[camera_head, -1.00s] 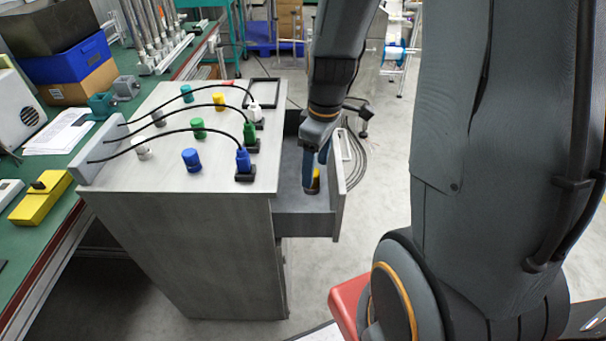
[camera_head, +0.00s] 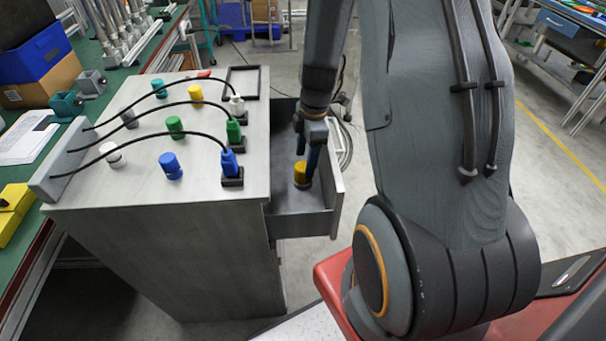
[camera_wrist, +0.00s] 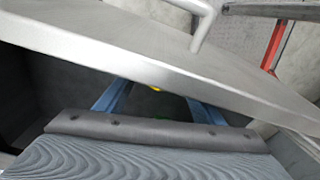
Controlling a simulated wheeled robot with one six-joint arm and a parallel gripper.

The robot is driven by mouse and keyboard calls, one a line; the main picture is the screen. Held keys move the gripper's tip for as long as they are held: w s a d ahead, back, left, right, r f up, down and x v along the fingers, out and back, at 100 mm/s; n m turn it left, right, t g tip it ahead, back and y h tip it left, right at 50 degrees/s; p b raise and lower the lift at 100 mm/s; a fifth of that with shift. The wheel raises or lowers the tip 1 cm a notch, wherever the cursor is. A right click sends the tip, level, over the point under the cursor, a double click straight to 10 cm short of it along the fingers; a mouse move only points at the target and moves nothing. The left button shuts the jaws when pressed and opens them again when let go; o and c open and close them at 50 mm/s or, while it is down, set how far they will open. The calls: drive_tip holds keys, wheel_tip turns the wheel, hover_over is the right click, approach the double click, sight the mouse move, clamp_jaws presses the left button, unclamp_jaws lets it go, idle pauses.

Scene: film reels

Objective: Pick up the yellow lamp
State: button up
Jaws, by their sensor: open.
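A yellow lamp (camera_head: 302,174), a short cylinder, stands in the open drawer (camera_head: 285,220) in the head view. Another yellow cylinder (camera_head: 195,94) stands on the cabinet top. My gripper (camera_head: 306,160) points down into the drawer, its fingers open just above and around the top of the drawer's yellow lamp. In the wrist view, the two blue fingers of my gripper (camera_wrist: 158,95) are spread apart. A small bit of yellow (camera_wrist: 155,88) shows between them; the drawer front hides most of the rest.
The cabinet top (camera_head: 120,190) holds blue, green, teal, white and grey cylinders, and cabled plugs in black sockets. The drawer's front panel (camera_wrist: 110,55) is close to my gripper. A black frame (camera_head: 242,82) lies at the cabinet's back. A green workbench (camera_head: 30,235) is at left.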

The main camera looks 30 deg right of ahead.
sight(303, 166)
drive_tip(key=shift+w+a+f+p, duration=0.1)
drive_tip(key=shift+a+f+p, duration=0.1)
drive_tip(key=shift+f, duration=0.5)
drive_tip(key=shift+s+a+f+p, duration=0.1)
drive_tip(key=shift+f+p, duration=0.1)
drive_tip(key=shift+f, duration=0.55)
drive_tip(key=shift+w+a+f+p, duration=0.1)
drive_tip(key=shift+f+p, duration=0.1)
drive_tip(key=shift+f, duration=0.5)
drive_tip(key=c, duration=1.2)
drive_tip(key=shift+r, duration=0.1)
